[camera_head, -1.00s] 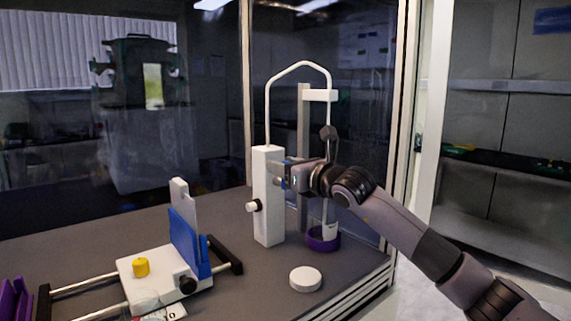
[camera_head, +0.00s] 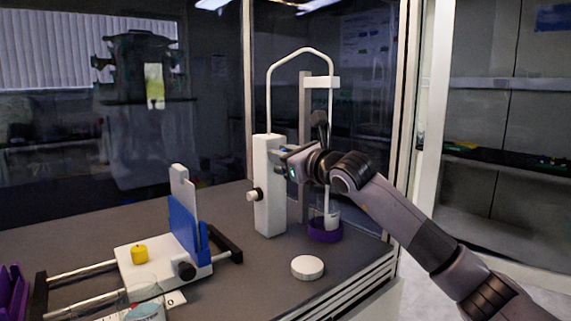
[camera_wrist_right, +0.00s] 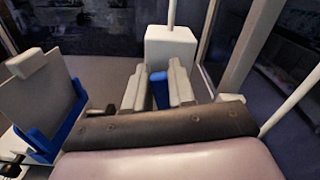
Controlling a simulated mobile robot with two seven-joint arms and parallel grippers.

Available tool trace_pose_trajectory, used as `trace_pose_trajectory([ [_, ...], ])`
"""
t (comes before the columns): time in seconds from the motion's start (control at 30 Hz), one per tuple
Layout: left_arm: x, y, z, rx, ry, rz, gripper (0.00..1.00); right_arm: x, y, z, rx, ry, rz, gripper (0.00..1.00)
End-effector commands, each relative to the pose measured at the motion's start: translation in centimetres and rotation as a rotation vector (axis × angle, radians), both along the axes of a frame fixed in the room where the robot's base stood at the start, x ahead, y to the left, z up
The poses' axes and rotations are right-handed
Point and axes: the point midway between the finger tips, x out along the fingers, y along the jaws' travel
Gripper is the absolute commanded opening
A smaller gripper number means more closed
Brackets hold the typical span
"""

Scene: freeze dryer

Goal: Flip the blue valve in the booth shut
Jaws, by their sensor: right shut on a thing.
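The blue valve (camera_wrist_right: 159,90) shows in the right wrist view between the two pale fingers of my right gripper (camera_wrist_right: 157,78), which is shut on it. The valve is at the white upright block (camera_wrist_right: 170,46). In the head view, my right gripper (camera_head: 284,153) is at the upper right side of this white block (camera_head: 268,195), and its jaws hide the valve. I cannot tell the valve's exact angle. My left gripper is not in view.
A white knob (camera_head: 253,195) sticks out of the block's left side. A thin white tube (camera_head: 300,50) arches to a purple-based vessel (camera_head: 325,232). A white disc (camera_head: 307,267) lies in front. A white slide with a blue plate (camera_head: 184,225) stands left.

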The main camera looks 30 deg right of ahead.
Motion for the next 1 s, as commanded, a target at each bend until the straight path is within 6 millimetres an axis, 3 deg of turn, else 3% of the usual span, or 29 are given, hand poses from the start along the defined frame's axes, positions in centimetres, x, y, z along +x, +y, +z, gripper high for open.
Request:
trace_pose_trajectory([
  [0.03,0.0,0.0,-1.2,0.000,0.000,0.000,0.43,0.0,0.3,-0.5,-0.042,-0.007,0.002,0.00],
  [0.4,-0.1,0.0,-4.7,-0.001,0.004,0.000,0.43,-0.1,1.6,-1.1,-0.393,-0.033,0.001,0.00],
  [1.0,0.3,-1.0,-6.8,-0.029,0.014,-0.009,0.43,-0.2,3.1,-3.0,-0.958,-0.077,0.001,0.00],
])
